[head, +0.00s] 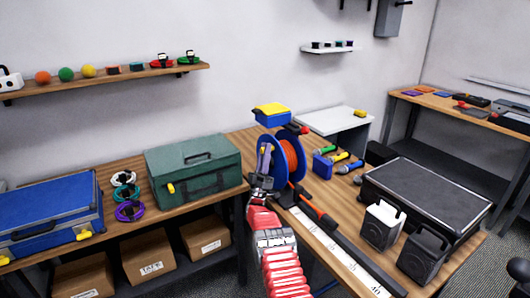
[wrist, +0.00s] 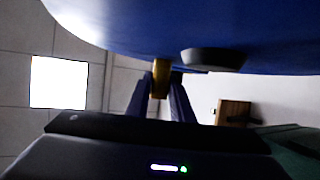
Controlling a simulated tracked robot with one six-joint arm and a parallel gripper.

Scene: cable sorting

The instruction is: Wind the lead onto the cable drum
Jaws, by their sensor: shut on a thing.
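The cable drum (head: 298,138) has blue flanges and stands on the workbench at mid-picture. Orange-red lead (head: 290,160) is wound around its core. My gripper (head: 265,153) points up at the drum's near left flange. In the wrist view the blue flange (wrist: 130,25) fills the top. There my gripper (wrist: 161,88) is shut on a short brass-coloured handle (wrist: 161,70) in front of the flange. A dark round knob (wrist: 213,58) shows to its right. The lead's free end cannot be told clearly.
A green toolbox (head: 193,165) stands left of the drum, with coiled cables (head: 128,190) and a blue case (head: 45,215) beyond. A long pale strip (head: 325,243) lies along the bench front.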

